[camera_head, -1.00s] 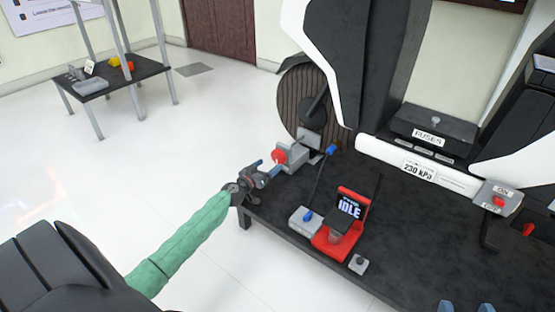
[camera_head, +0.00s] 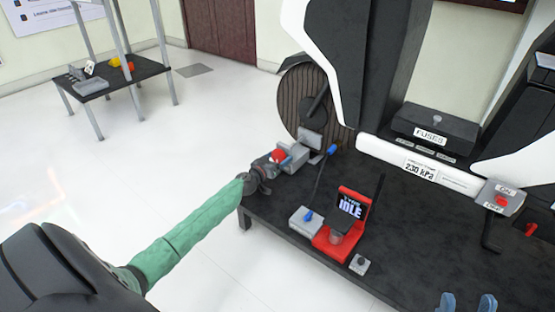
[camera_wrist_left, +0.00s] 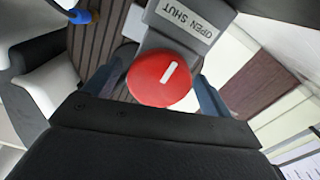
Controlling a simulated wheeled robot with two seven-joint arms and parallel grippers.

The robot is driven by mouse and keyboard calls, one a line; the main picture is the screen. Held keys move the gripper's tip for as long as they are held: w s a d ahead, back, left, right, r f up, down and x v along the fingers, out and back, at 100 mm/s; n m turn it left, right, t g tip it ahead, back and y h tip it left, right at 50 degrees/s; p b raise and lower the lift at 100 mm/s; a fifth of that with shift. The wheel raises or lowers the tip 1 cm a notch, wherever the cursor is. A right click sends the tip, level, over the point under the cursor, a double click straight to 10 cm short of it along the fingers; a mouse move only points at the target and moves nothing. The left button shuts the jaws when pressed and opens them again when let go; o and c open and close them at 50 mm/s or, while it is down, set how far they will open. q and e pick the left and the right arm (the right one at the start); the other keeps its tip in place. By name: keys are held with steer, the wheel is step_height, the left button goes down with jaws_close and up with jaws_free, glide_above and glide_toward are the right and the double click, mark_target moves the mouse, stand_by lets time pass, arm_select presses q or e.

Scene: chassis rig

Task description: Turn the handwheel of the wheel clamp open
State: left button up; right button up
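The wheel clamp (camera_head: 297,157) is a grey block at the left end of the dark bench, beside the large ribbed wheel. Its red round handwheel (camera_head: 277,157) faces my left gripper (camera_head: 268,160). In the left wrist view the handwheel (camera_wrist_left: 162,80) shows a white mark tilted slightly right of straight up, below an "OPEN SHUT" label (camera_wrist_left: 188,18). My left gripper's blue fingers stand on either side of the handwheel, apparently open around it; contact is not clear. My right gripper (camera_head: 467,303) is open and empty at the bottom edge, its fingers apart.
A red stand with an "IDLE" screen (camera_head: 350,206) and a grey box with a blue knob (camera_head: 306,219) stand on the bench (camera_head: 420,240) right of the clamp. A fuse box (camera_head: 432,130) and an on/off switch (camera_head: 498,198) are further right.

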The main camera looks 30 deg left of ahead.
arm_select(q)
steer(key=c, duration=0.9)
steer(key=shift+o, duration=0.2)
